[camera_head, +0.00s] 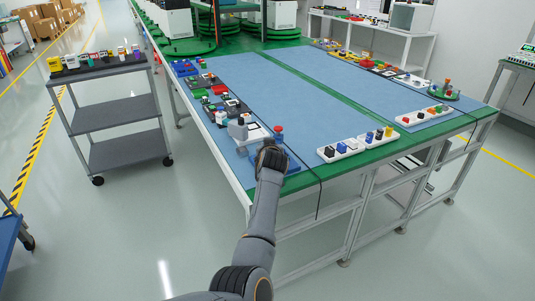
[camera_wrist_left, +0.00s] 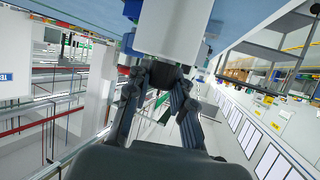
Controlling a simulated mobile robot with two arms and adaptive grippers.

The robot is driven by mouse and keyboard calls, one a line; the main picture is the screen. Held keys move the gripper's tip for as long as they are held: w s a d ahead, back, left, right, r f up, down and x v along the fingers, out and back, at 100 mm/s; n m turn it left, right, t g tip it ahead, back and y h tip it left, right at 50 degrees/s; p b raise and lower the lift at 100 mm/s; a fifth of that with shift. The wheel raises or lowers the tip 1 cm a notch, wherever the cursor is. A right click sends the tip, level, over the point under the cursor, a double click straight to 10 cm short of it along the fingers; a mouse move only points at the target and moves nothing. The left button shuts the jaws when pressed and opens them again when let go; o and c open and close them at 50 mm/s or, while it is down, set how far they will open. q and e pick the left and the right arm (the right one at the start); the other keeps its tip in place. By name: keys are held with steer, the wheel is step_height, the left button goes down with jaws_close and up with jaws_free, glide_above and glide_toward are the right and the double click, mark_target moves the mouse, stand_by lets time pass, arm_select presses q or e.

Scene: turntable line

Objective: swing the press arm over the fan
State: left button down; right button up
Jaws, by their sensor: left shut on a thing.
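A small grey and white fixture (camera_head: 238,130) stands at the near left corner of the blue-matted bench, with a pale arm-like part (camera_head: 257,134) beside it. I take this to be the press arm. My left gripper (camera_head: 269,150) reaches it from the front. In the left wrist view the left gripper (camera_wrist_left: 165,78) is shut on a dark part below a large white block (camera_wrist_left: 173,28), which I take to be the press arm's. I cannot make out the fan; the gripper and fixture may hide it. My right gripper is not in view.
A red-topped post (camera_head: 278,132) stands close to the left gripper. Trays of small parts (camera_head: 220,108) line the bench's left edge, and white trays (camera_head: 341,150) stand at the near edge. The middle of the blue mat (camera_head: 300,100) is clear. A grey cart (camera_head: 118,112) stands left.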

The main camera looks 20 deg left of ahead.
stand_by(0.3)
arm_select(q)
steer(key=c, duration=1.1)
jaws_free()
step_height(320, 180, up, 10)
